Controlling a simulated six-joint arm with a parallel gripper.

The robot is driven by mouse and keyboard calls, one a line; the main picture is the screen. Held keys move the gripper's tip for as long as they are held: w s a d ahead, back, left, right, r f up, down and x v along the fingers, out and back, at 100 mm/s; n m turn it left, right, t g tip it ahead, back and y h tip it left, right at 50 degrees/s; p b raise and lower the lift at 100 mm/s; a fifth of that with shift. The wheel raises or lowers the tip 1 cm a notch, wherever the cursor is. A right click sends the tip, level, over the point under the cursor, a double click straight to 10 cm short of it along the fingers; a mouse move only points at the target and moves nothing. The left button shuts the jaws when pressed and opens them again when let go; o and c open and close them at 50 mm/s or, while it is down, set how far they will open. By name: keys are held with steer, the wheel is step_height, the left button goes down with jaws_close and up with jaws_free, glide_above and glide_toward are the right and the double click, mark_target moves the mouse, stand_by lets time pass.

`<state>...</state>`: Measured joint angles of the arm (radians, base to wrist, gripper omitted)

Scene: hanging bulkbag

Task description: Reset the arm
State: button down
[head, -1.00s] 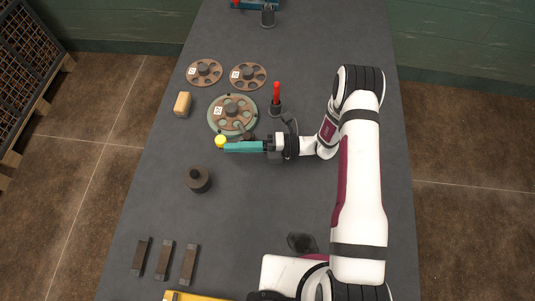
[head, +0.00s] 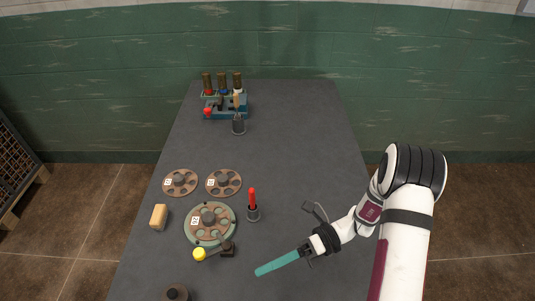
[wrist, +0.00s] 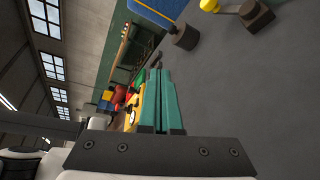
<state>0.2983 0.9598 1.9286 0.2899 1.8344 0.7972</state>
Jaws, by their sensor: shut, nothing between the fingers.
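My gripper (head: 259,273) has long teal fingers and is shut, with nothing between them. In the head view it is over the dark table (head: 290,150), right of and below the round green fixture (head: 232,236) that carries a holed disc (head: 208,217). In the wrist view the teal fingers (wrist: 159,75) lie close together. A dark clamp block (head: 227,249) with a yellow-knobbed lever (head: 199,254) stands left of the fingers, apart from them. The lever also shows at the top of the wrist view (wrist: 211,5).
Two more holed discs (head: 180,182) (head: 224,181) lie behind the fixture. A red-handled tool (head: 252,200) stands in a holder. A tan block (head: 158,217) is at the left. A blue rack (head: 228,111) stands at the far end. The table's right side is clear.

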steer(key=s+d+r+n+t+h, duration=0.2)
steer(key=s+r+n+h, duration=0.4)
steer(key=n, duration=0.5)
steer(key=s+d+r+n+t+h, duration=0.3)
steer(key=s+r+n+h, duration=0.3)
steer(key=n, duration=0.4)
steer(key=shift+s+d+n+t+h, duration=0.3)
steer(key=shift+s+d+n, duration=0.1)
steer(key=shift+s+d, duration=0.4)
